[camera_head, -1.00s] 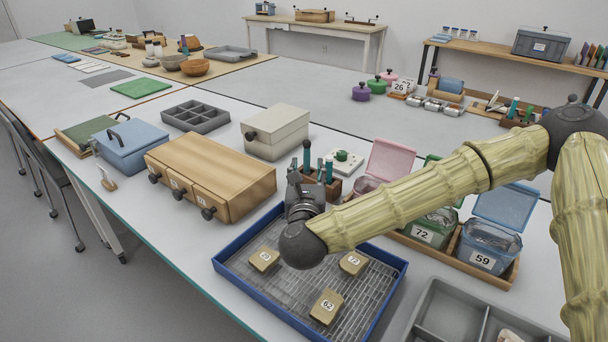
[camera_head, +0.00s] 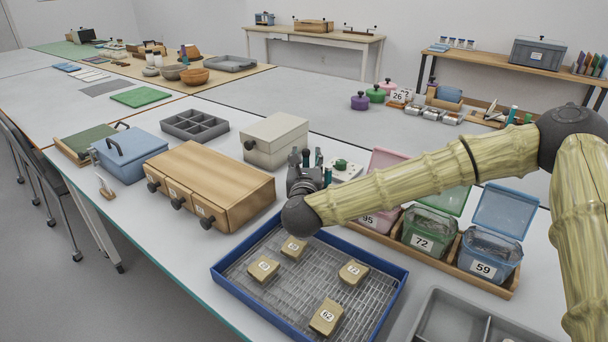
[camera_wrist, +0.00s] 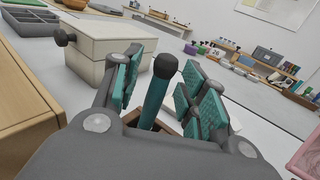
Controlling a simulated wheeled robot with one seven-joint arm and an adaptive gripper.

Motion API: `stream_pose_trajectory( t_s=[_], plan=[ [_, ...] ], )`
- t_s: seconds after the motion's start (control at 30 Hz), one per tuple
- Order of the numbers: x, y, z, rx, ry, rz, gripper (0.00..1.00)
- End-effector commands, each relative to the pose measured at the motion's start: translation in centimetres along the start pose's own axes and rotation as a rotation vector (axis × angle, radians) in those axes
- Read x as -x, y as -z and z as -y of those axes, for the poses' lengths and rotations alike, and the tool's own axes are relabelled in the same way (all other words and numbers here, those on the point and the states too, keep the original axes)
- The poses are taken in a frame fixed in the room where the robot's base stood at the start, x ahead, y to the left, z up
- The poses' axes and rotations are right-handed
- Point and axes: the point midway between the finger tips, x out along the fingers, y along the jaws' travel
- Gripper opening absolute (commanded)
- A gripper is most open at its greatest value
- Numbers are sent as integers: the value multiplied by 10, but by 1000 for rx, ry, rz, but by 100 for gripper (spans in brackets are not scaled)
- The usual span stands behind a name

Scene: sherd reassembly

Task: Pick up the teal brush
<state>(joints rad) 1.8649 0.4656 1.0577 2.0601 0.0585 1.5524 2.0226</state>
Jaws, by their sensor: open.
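The teal brush (camera_wrist: 154,100) stands upright, slightly tilted in the wrist view, with a dark rounded top end. Its lower end sits in a brown wooden holder (camera_wrist: 172,128), partly hidden by my gripper. My gripper (camera_wrist: 165,78) is open, with its teal-padded fingers on either side of the brush. No firm contact with the brush is visible. In the head view my gripper (camera_head: 306,172) is at the holder's place behind the blue tray, and it and my arm largely hide the holder and brush there.
A blue-rimmed tray (camera_head: 228,284) with several numbered tan blocks lies in front. A wooden drawer box (camera_head: 215,178) and a cream box (camera_head: 275,138) stand to the left. Lidded bins, including a green one (camera_head: 428,232) and a blue one (camera_head: 488,255), stand to the right.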

Motion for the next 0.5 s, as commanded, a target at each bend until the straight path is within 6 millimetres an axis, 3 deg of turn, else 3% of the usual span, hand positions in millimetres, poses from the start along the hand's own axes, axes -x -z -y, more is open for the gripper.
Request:
stream_pose_trajectory(
  t_s=[0.33, 0.5],
  plan=[
    [-6, 0, 0, 0, 0, 0, 40],
    [-6, 0, 0, 0, 0, 0, 9]
  ],
)
